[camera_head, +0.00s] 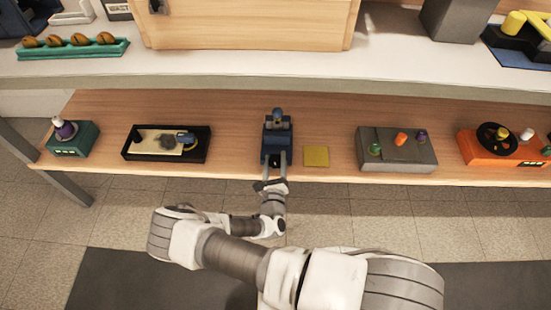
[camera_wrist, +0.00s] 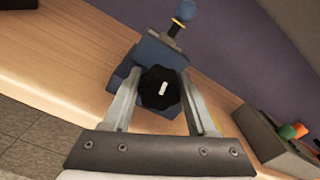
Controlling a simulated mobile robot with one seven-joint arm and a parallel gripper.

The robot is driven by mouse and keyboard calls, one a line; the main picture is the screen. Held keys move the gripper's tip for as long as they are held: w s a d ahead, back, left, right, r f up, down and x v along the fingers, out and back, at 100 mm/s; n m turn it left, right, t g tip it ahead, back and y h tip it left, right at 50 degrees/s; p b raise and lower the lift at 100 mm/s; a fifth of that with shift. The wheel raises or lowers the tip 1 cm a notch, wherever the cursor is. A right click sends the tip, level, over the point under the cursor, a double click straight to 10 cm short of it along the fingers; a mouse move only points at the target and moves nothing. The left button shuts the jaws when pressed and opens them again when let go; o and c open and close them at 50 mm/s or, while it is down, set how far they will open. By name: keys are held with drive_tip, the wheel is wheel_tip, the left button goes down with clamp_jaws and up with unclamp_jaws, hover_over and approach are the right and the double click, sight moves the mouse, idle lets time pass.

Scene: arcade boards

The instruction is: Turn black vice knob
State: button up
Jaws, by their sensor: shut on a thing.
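The blue vice (camera_head: 278,131) stands on the lower wooden shelf, with a blue ball on a short post on top. In the wrist view the vice (camera_wrist: 127,72) shows its black lobed knob (camera_wrist: 158,100) facing me, with a small white mark near its middle. My gripper (camera_head: 275,156) reaches in from the front edge. In the wrist view its two fingers (camera_wrist: 163,73) lie on the left and right sides of the knob and are shut on it. The fingertips' exact contact is hard to see.
A yellow square (camera_head: 316,156) lies just right of the vice. A grey box with coloured knobs (camera_head: 397,157) stands further right, then an orange one (camera_head: 490,154). A black tray (camera_head: 134,156) and a green box (camera_head: 80,146) stand left. A white counter (camera_head: 200,68) overhangs behind.

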drive_tip(key=o, duration=1.4)
drive_tip(key=shift+c, duration=0.2)
drive_tip(key=shift+f, duration=0.1)
